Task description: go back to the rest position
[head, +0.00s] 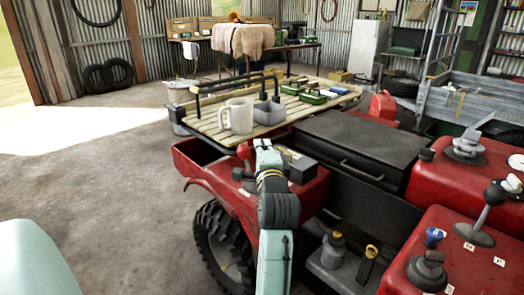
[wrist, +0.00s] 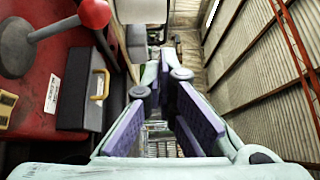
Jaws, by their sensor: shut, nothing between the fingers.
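My gripper (wrist: 165,62) shows in the wrist view with its purple-padded fingers drawn together at the far end and nothing held between them. In the head view my pale arm rises from the bottom middle, in front of the red vehicle body (head: 215,170). The gripper itself is hard to make out there, largely hidden by the arm. In the wrist view a red-knobbed lever (wrist: 95,13) and a black box with a yellow handle (wrist: 82,95) stand on a red surface to the left of the fingers, apart from them.
A dark lidded box (head: 345,145) lies right of my arm. Levers (head: 485,215) stand at the right. Concrete floor (head: 100,190) is clear at the left.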

